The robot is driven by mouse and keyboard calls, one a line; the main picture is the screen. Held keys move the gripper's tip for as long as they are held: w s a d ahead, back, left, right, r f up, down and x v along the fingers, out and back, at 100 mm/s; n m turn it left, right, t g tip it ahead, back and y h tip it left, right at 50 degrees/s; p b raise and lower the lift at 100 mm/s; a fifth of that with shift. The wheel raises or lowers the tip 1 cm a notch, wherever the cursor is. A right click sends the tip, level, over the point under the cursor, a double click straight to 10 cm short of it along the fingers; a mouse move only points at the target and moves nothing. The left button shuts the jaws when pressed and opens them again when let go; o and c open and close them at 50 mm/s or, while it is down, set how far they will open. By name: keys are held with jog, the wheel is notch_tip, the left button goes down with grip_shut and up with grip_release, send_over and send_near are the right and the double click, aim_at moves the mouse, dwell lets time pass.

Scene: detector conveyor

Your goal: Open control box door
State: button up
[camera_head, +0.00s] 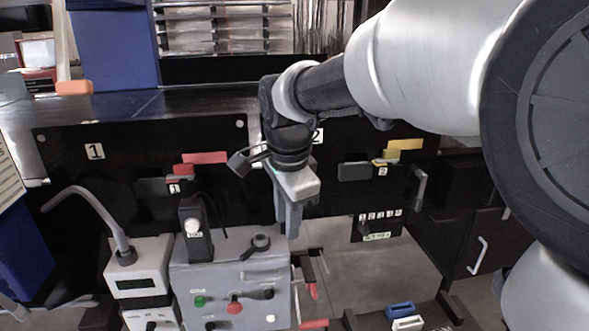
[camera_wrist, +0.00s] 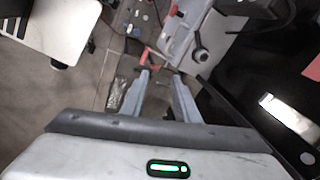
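A grey control box (camera_head: 230,285) with green, red, black and white knobs or buttons stands at the lower centre of the head view. A round black fitting is on its top. A part of the grey box (camera_wrist: 187,38) shows at the upper middle of the wrist view. My gripper (camera_head: 289,232) points down at the box's right rear edge. In the wrist view my gripper (camera_wrist: 161,75) has its two fingers apart with nothing between them. A red part (camera_wrist: 150,58) lies just beyond the fingertips; I cannot tell whether they touch it. I cannot make out which panel is the door.
A grey meter box (camera_head: 140,275) with a bent grey probe stands left of the control box. A black panel (camera_head: 110,185) numbered 1 and 2, with red and yellow flags, stands behind. Blue and white blocks (camera_head: 400,311) lie at lower right.

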jog(key=w+a+f+m, duration=0.3)
jog(key=a+f, duration=0.2)
jog(key=a, duration=0.1)
jog(key=b, duration=0.1)
send_near(263, 280)
jog(key=shift+g, duration=0.4)
jog(key=f, duration=0.2)
jog(key=w+f, duration=0.1)
jog(key=f, duration=0.1)
jog(key=w+f, duration=0.1)
jog(key=f, duration=0.2)
jog(key=shift+a, duration=0.15)
jog(key=shift+c, duration=0.4)
grip_shut()
